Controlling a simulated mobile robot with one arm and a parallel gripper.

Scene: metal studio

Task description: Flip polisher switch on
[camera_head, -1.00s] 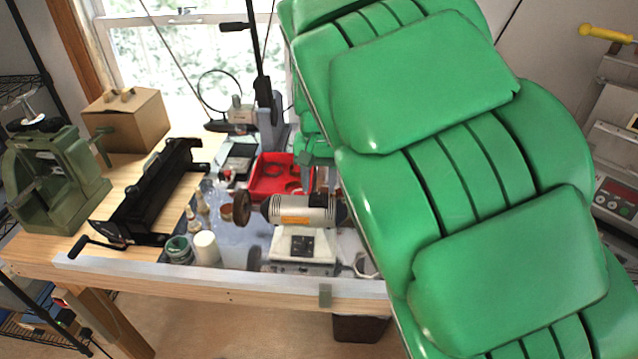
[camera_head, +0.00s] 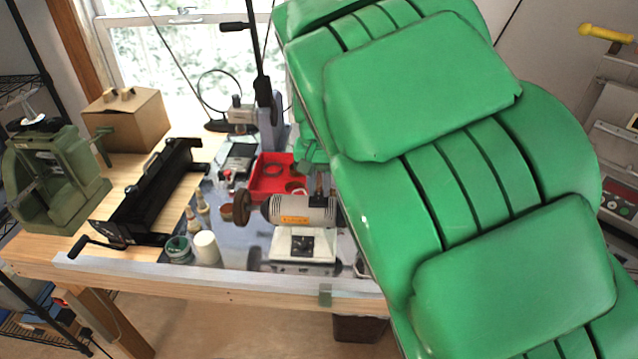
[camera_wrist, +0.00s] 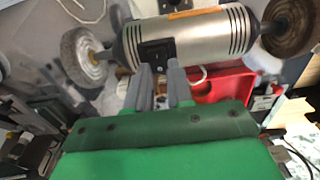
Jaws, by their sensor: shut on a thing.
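The polisher (camera_head: 305,210) is a silver motor with an orange label, standing on a white base on the workbench. Its brown wheel (camera_head: 241,208) shows at its left end in the head view. In the wrist view the polisher motor (camera_wrist: 200,33) lies across the top, with a pale wheel (camera_wrist: 85,58) at left and a brown wheel (camera_wrist: 292,25) at right. The polisher switch (camera_wrist: 157,52) is on a black box on the motor. My gripper (camera_wrist: 160,68) has its grey fingertips at this box, shut on the switch with a narrow gap between them. The fingertips partly hide the switch.
A red tray (camera_head: 262,187) lies behind the polisher. A white jar (camera_head: 206,248), a green jar (camera_head: 179,250) and small bottles stand left of it. A black machine (camera_head: 150,195) and a green press (camera_head: 50,180) stand further left. My green arm hides the bench's right side.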

